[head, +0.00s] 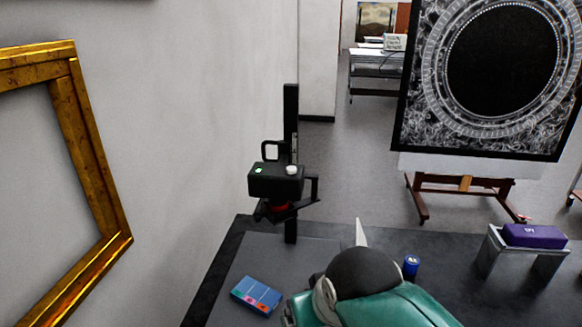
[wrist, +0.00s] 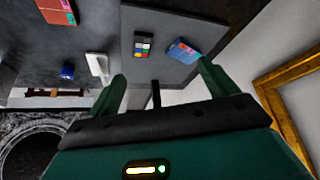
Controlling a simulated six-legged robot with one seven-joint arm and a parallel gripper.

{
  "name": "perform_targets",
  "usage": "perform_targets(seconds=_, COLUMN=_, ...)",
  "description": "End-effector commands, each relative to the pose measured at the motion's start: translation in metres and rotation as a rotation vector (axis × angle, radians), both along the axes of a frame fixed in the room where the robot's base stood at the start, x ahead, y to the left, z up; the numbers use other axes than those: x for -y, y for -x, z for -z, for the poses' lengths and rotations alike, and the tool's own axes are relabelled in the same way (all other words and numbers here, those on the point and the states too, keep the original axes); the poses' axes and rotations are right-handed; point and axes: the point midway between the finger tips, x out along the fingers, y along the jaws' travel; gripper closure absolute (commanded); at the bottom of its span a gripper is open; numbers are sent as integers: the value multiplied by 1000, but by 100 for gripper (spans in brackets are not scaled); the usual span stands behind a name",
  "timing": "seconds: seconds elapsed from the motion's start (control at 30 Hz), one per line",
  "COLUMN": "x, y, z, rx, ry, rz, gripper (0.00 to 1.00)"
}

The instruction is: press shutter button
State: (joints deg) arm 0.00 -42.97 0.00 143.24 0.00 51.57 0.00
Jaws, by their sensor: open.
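A black camera (head: 276,182) is mounted on an upright black column (head: 291,105) at the back of the dark table in the head view. On its top are a round white button (head: 292,170), likely the shutter button, and a small green light (head: 258,170). My gripper (wrist: 161,69) is open and empty in the wrist view, its two green fingers wide apart. The button cannot be made out in the wrist view. In the head view my teal arm is at the bottom, right of and nearer than the camera; the fingers are hidden there.
A color chart (wrist: 143,46) shows in the wrist view. A gilt frame (head: 90,160) is at left.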

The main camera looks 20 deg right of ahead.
Motion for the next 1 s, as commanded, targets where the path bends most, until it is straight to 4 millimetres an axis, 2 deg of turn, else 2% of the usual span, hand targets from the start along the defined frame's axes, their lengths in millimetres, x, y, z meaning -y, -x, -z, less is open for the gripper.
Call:
perform_targets(seconds=0.03, x=0, y=0, z=0, rx=0, ry=0, rz=0, gripper=23)
perform_targets(seconds=0.07, x=0, y=0, z=0, rx=0, ry=0, rz=0, gripper=29)
perform_targets(seconds=0.4, x=0, y=0, z=0, rx=0, ry=0, rz=0, gripper=96)
perform_targets(seconds=0.43, x=0, y=0, z=0, rx=0, ry=0, rz=0, gripper=100)
perform_targets(seconds=1.0, x=0, y=0, z=0, rx=0, ry=0, rz=0, gripper=100)
